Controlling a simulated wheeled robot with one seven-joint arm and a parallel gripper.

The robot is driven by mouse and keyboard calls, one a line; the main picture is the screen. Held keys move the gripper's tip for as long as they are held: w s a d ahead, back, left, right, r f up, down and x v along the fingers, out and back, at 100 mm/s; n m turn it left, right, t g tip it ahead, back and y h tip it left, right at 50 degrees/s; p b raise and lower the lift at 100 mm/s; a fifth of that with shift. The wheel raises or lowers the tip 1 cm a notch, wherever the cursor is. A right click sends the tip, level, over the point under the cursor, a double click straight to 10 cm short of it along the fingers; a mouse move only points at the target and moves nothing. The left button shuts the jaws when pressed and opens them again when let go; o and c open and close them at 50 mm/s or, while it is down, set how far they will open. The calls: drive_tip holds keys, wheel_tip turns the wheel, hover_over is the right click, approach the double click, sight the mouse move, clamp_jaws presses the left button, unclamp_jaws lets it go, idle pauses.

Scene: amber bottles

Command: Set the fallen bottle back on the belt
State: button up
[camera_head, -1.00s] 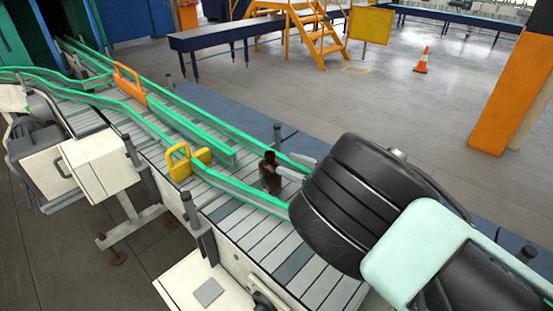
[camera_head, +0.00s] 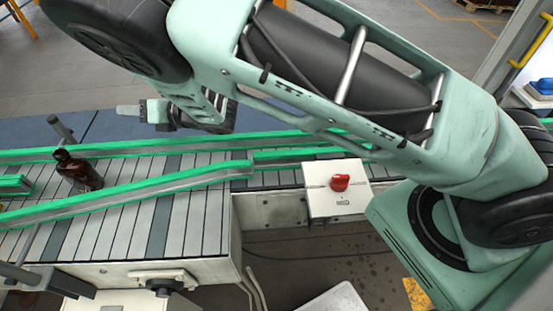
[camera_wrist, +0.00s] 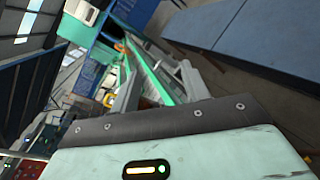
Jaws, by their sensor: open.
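The brown amber bottle (camera_head: 78,171) stands upright on the slatted belt (camera_head: 120,222), between the green guide rails, at the left of the head view. It leans in the picture the same way as the nearby post. My gripper (camera_head: 132,110) is open, above the far rail, right of and beyond the bottle. It is apart from the bottle and holds nothing. My arm hides part of the gripper's back end. The bottle does not show in the wrist view.
Green rails (camera_head: 170,186) edge the belt and converge to the right. A white box with a red knob (camera_head: 340,182) stands at the near side. A dark post (camera_head: 60,128) rises behind the bottle. The wrist view looks along green-railed conveyors (camera_wrist: 150,68).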

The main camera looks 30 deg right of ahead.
drive_tip(key=d+r+m+h, duration=0.1)
drive_tip(key=d+m+h, duration=0.4)
drive_tip(key=m, duration=0.5)
drive_tip(key=s+d+r+m+g+h, duration=0.2)
drive_tip(key=s+m, duration=0.4)
drive_tip(key=s, duration=0.5)
drive_tip(key=s+d+r+m+g+h, duration=0.2)
drive_tip(key=s+d+m+g, duration=0.3)
drive_tip(key=s, duration=0.7)
drive_tip(key=s+d+r+m+g+h, duration=0.2)
drive_tip(key=s+d+m, duration=0.4)
drive_tip(key=s+m, duration=0.3)
drive_tip(key=s+r+g, duration=0.1)
drive_tip(key=s+r, duration=0.1)
drive_tip(key=s, duration=0.1)
drive_tip(key=shift+d+g+h, duration=0.35)
drive_tip(key=shift+g+h, duration=0.05)
